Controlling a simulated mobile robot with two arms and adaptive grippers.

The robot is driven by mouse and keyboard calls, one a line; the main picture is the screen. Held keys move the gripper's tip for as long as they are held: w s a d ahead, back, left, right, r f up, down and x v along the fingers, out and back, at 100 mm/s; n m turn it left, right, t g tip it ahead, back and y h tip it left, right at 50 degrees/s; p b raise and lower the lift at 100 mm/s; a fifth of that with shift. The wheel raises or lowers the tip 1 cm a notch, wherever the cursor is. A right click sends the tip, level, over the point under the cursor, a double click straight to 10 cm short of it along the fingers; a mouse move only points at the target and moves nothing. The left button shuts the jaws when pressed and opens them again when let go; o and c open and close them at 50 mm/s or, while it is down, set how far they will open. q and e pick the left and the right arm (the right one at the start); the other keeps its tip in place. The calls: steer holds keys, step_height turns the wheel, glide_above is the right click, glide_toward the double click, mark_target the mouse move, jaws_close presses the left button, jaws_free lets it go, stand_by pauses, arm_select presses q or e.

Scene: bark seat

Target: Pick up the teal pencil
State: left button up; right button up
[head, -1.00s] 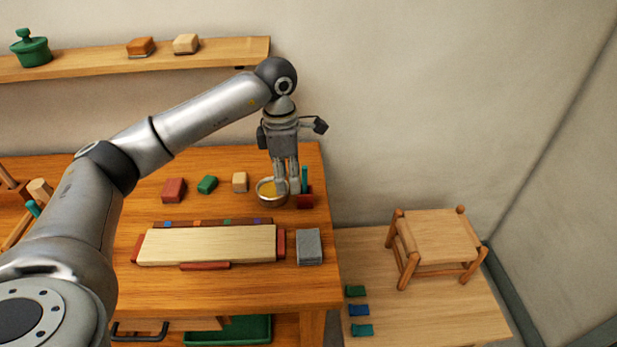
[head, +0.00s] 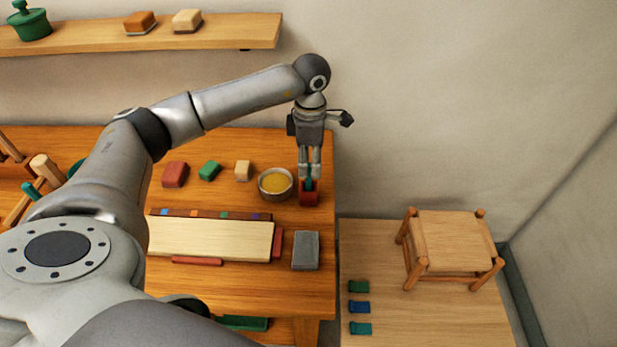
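The teal pencil (head: 309,184) stands upright in a small red holder (head: 309,198) at the right end of the workbench. Only a short teal part shows, low between the fingertips; the rest is hidden by the gripper. My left gripper (head: 310,177) points straight down over the holder, its two fingers on either side of the pencil. The fingers look parallel with a gap between them, so it appears open. Whether they touch the pencil is too small to tell. My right gripper is out of view.
A bowl of yellow stuff (head: 275,184) stands close left of the holder. Red (head: 175,174), green (head: 209,170) and pale (head: 243,171) blocks are farther left. A grey block (head: 305,250) and a pale board (head: 210,238) lie in front. A stool (head: 451,245) stands right.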

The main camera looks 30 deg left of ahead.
mark_target(309, 175)
arm_select(q)
steer(key=shift+w+f+p, duration=0.1)
steer(key=shift+f+p, duration=0.2)
steer(key=shift+f, duration=0.1)
steer(key=f+p, duration=0.2)
steer(key=f, duration=0.2)
steer(key=shift+a, duration=0.2)
steer(key=shift+f, duration=0.35)
steer(key=c, duration=0.4)
jaws_close()
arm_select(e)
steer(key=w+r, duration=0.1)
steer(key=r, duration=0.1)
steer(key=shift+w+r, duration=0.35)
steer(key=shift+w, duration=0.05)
